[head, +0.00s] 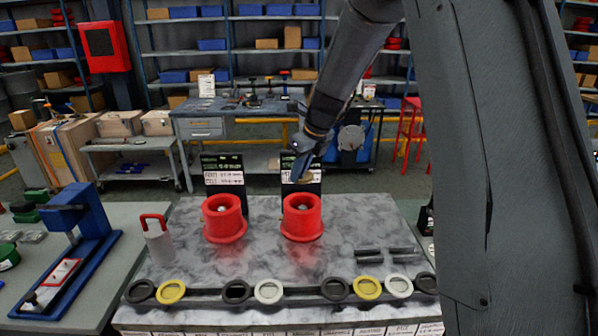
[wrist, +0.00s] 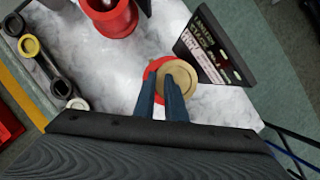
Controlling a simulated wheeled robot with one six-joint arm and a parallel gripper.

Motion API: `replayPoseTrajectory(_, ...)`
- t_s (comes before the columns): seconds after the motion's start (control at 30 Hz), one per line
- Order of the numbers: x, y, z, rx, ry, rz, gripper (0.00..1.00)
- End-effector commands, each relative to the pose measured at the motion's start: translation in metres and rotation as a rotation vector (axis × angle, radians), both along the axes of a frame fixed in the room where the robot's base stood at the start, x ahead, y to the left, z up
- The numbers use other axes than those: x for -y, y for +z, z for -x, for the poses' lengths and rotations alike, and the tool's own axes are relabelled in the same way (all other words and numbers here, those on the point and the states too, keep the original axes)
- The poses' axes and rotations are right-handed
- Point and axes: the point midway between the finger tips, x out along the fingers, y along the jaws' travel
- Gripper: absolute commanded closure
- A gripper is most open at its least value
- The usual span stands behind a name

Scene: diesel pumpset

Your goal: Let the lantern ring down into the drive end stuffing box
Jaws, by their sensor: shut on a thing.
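My gripper (wrist: 172,100) is shut on a brass-coloured round lantern ring (wrist: 178,78), held at the fingertips. In the head view my gripper (head: 302,160) points down over the right red stuffing box (head: 303,222), with the ring looking slightly above and behind its mouth. In the wrist view the ring hides most of that red box (wrist: 152,72); only part of its red rim shows. A second red stuffing box (head: 224,222) stands to the left, open at the top; it also shows in the wrist view (wrist: 108,20). I cannot read which box is the drive end.
Dark placards stand behind both boxes, the right one (wrist: 212,50) close beside the ring. Several black, yellow and pale rings (head: 269,291) lie along the front edge. A red-handled grey cylinder (head: 158,243) stands left; dark bars (head: 385,252) lie right.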

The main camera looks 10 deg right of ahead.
Motion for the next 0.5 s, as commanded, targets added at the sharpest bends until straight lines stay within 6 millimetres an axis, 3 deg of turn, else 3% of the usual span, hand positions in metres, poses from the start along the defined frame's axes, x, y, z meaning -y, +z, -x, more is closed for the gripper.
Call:
replayPoseTrajectory(0.17, 0.001, 0.003, 0.001, 0.003, -0.013, -0.002, 1.00)
replayPoseTrajectory(0.5, 0.002, -0.026, 0.000, 0.004, -0.014, -0.002, 1.00)
